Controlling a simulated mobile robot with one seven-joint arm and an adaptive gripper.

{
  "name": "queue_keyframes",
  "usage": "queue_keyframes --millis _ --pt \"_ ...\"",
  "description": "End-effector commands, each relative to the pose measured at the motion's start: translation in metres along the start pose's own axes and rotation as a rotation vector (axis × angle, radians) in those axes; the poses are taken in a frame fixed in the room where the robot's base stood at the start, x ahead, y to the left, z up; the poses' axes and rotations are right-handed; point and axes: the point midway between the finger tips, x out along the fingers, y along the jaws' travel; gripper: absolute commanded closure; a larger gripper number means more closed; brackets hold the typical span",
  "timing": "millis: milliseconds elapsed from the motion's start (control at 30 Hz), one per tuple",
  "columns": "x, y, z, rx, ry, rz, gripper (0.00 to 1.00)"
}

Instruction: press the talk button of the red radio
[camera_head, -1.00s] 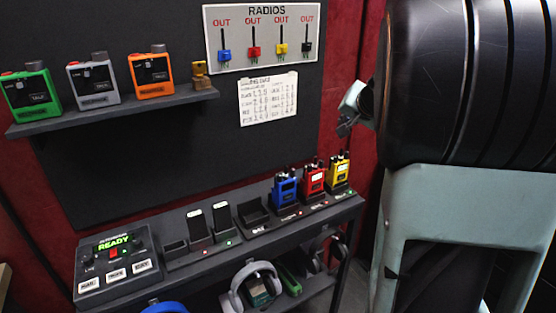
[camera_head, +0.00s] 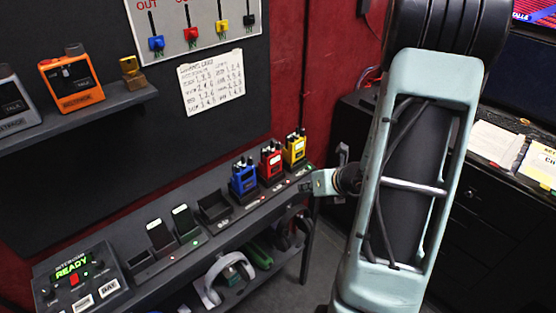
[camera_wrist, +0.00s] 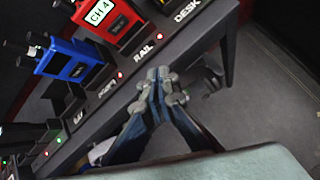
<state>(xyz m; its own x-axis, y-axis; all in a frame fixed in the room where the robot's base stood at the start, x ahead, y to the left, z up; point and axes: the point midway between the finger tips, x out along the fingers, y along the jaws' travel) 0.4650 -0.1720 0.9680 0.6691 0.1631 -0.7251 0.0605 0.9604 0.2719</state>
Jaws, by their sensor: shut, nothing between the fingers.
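The red radio (camera_head: 271,163) stands upright in a dock on the desk, between the blue radio (camera_head: 243,178) and the yellow radio (camera_head: 294,150). In the wrist view the red radio (camera_wrist: 118,22) is at the top, cut by the edge, with a screen reading CH 4. My gripper (camera_wrist: 158,76) is shut and empty, at or over the desk's front edge and below the RAIL label in the picture, apart from the red radio. In the head view the end of my arm is right of the radios.
The desk (camera_head: 220,237) also holds an empty dock (camera_head: 213,206), two dark handsets and an intercom box (camera_head: 80,282) reading READY. A lower shelf holds headphones (camera_head: 228,277). A shelf above bears orange and grey radios. Floor shows clear right of the desk.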

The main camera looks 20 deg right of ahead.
Motion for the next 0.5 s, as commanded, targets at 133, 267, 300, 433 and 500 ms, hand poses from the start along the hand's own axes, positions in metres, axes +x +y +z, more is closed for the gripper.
queue_keyframes --millis 133,267,300,433,500 --pt "-0.003 0.0034 -0.0099 0.179 -0.009 0.01 1.0" --pt "-0.003 0.0043 -0.0133 0.236 -0.011 0.012 1.0" --pt "-0.0028 0.0045 -0.0135 0.24 -0.012 0.013 1.0" --pt "-0.0026 0.0044 -0.0134 0.239 -0.012 0.013 1.0" --pt "-0.0026 0.0044 -0.0133 0.237 -0.012 0.012 1.0"
